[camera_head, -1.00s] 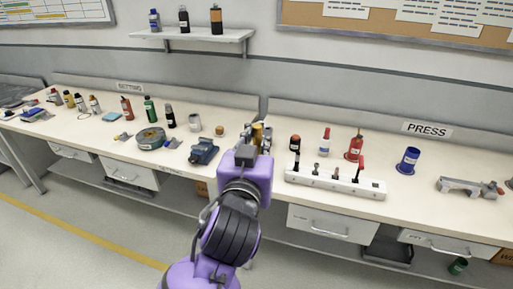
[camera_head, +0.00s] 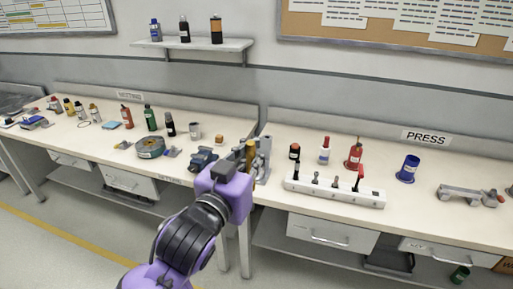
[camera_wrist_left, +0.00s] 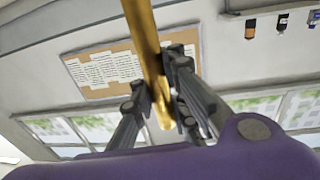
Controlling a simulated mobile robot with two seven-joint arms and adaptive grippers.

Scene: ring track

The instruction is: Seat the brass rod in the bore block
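My left gripper (camera_head: 258,157) is raised in front of the gap between the two benches, fingers pointing up. In the left wrist view the brass rod (camera_wrist_left: 147,45) stands between the gripper's fingers (camera_wrist_left: 160,95), which are closed on it. The rod runs up out of that picture. In the head view the rod (camera_head: 251,150) shows only as a small gold strip beside the fingers. I cannot tell for certain which thing is the bore block. My right gripper is not in view.
A white rack (camera_head: 335,192) with upright pegs lies on the right bench, with bottles behind it. A blue cup (camera_head: 408,168) and a grey fixture (camera_head: 468,194) stand farther right.

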